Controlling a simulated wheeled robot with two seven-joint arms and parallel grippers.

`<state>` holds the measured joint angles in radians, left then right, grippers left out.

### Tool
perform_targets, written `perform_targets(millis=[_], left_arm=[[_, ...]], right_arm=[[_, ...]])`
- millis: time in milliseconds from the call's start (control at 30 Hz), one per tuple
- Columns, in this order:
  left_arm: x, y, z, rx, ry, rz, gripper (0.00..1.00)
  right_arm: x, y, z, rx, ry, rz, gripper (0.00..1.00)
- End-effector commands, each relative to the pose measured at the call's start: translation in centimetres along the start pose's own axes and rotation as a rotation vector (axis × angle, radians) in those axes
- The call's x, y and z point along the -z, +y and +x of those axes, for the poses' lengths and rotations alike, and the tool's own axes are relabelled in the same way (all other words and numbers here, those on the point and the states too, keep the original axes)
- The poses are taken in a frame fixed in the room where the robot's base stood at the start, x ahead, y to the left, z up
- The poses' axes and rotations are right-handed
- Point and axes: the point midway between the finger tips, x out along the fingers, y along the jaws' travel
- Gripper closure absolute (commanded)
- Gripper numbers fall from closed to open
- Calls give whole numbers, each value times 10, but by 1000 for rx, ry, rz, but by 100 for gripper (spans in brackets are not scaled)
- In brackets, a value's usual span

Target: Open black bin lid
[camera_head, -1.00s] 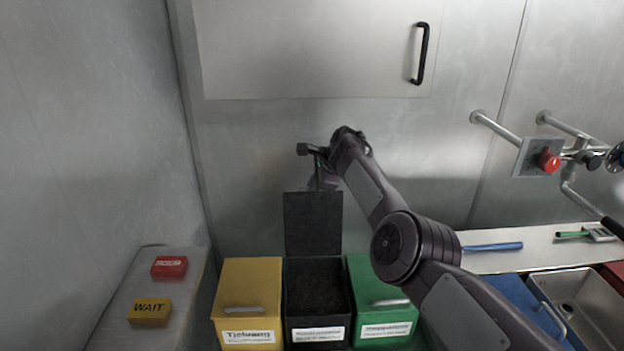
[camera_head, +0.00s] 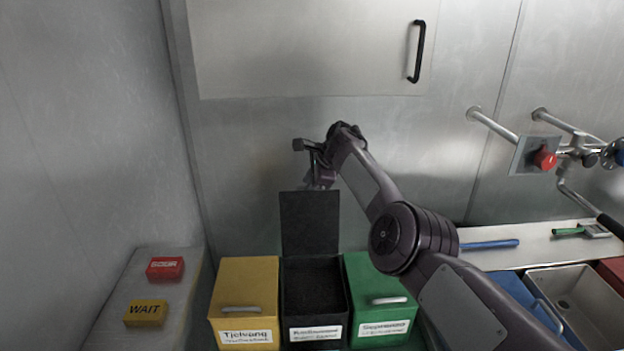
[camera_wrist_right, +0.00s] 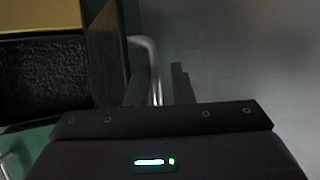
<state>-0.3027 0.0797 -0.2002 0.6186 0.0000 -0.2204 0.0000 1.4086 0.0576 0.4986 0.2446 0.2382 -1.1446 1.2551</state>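The black bin (camera_head: 315,287) stands between a yellow and a green bin in the head view. Its black lid (camera_head: 310,222) stands upright at the back, and the dark inside of the bin shows. My right gripper (camera_head: 320,178) is behind the lid's upper edge, its fingers mostly hidden there. In the right wrist view my right gripper's fingers (camera_wrist_right: 158,90) are apart, with the metal lid handle (camera_wrist_right: 152,65) between them and a gap beside it. The lid (camera_wrist_right: 106,55) shows edge-on there, left of the handle. My left gripper is out of view.
The yellow bin (camera_head: 246,287) and green bin (camera_head: 378,285) are shut. A red block (camera_head: 165,268) and a yellow WAIT block (camera_head: 146,313) lie on the left ledge. A metal wall (camera_head: 250,150) rises close behind my right gripper. A sink (camera_head: 580,300) is at right.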

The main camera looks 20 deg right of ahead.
Motion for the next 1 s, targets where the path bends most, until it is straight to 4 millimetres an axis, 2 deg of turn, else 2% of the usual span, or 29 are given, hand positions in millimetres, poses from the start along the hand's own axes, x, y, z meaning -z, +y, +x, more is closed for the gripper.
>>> perform_targets(millis=[333, 700, 1000], left_arm=[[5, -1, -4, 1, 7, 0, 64], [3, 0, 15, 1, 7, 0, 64], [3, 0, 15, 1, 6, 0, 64]], right_arm=[[1, -2, -28, 10, 3, 4, 80], [1, 0, -74, 6, 3, -2, 80], [-1, 0, -80, 3, 0, -1, 80]])
